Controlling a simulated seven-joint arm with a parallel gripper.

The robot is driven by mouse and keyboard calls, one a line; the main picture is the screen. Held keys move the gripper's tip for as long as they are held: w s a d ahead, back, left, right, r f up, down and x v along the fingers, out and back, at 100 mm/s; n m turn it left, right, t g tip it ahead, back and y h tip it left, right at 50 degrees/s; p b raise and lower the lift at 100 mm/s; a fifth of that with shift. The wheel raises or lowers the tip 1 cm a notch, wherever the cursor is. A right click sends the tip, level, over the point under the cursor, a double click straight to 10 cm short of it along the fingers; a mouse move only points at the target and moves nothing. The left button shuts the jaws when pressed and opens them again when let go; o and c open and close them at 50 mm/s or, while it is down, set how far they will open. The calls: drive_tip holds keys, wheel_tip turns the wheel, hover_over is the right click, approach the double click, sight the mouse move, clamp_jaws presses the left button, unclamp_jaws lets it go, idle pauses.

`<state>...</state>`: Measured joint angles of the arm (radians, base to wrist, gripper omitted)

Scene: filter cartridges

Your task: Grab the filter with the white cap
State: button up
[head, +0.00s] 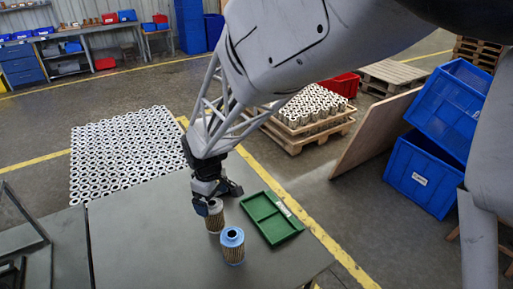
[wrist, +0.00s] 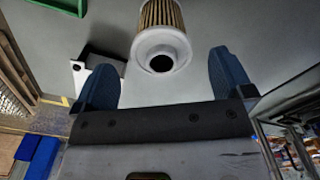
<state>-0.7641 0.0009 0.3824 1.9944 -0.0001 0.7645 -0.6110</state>
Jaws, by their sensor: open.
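The filter with the white cap (head: 215,222) stands on the grey table in the head view, its top partly hidden by my gripper (head: 207,200). In the wrist view, its white ring-shaped cap (wrist: 147,42) with a dark centre hole and its tan pleated body show at the top middle. My gripper (wrist: 163,68) is open there, with one blue finger on each side of the cap. A gap shows between each finger and the cap. A second filter with a blue cap (head: 232,236) stands close in front of the white-capped one in the head view.
A green two-compartment tray (head: 283,236) lies empty on the table, right of the filters. A small dark and white object (wrist: 104,58) shows behind the left finger in the wrist view. The table's left part (head: 140,240) is clear. Blue crates (head: 425,175) stand off to the right.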

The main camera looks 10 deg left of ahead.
sight(211, 202)
drive_tip(key=shift+a+f, duration=0.15)
drive_tip(key=shift+f, duration=1.95)
drive_tip(key=shift+c, duration=0.2)
drive_tip(key=c, duration=1)
drive_tip(key=shift+r, duration=0.1)
drive_tip(key=shift+r, duration=4.9)
